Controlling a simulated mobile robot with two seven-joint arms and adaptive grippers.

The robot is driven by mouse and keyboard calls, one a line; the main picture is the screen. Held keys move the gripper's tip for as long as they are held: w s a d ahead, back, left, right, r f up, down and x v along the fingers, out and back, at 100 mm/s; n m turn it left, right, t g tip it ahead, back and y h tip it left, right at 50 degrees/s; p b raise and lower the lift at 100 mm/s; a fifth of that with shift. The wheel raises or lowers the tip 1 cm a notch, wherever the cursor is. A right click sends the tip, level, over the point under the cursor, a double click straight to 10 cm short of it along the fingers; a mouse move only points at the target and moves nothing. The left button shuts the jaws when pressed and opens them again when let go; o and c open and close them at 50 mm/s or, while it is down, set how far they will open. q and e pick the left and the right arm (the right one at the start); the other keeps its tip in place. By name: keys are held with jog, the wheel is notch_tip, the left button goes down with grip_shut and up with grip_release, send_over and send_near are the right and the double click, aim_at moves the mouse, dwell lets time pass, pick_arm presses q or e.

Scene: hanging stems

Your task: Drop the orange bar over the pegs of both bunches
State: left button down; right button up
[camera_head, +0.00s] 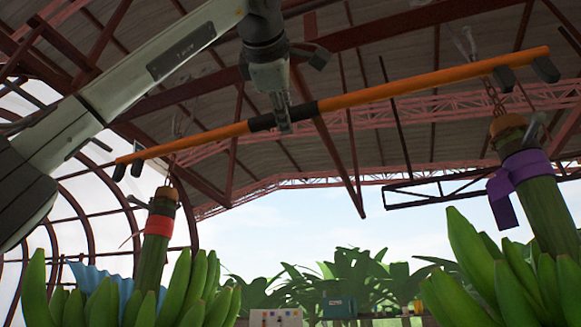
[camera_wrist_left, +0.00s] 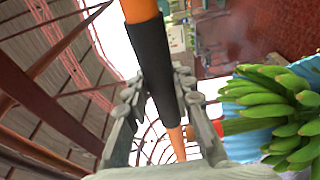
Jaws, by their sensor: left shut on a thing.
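My left gripper (camera_head: 284,118) is shut on the black middle sleeve of the orange bar (camera_head: 400,88). In the left wrist view, its fingers lie on both sides of the sleeve (camera_wrist_left: 152,55). The bar is held high and slopes up to the right, with black end pieces hanging under both ends. The left bunch (camera_head: 185,290) hangs from a red-banded stem (camera_head: 153,245), below the bar's left end. The right bunch (camera_head: 500,275) hangs from a purple-banded stem (camera_head: 548,215), below the right end. Small pegs seem to stick out from the stems; the bar appears clear of them. My right gripper is out of view.
Chains hold both stems from above. A blue sheet (camera_head: 98,277) is behind the left bunch. Roof trusses (camera_head: 330,180) fill the background. A teal box (camera_head: 338,307) and a white panel (camera_head: 276,317) stand low among plants. The space between the bunches looks open.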

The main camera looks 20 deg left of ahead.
pick_arm(q)
jog(key=shift+w+r, duration=0.1)
jog(key=shift+w, duration=0.4)
jog(key=w+f+b, duration=0.2)
jog(key=w+f, duration=0.3)
jog(key=shift+w+b, duration=0.4)
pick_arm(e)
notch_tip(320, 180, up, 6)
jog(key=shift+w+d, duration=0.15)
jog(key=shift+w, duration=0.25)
pick_arm(q)
jog(key=shift+d+f, duration=0.1)
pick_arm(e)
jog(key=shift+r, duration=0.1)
pick_arm(q)
jog(key=shift+f+b, duration=0.6)
jog(key=shift+f, duration=0.2)
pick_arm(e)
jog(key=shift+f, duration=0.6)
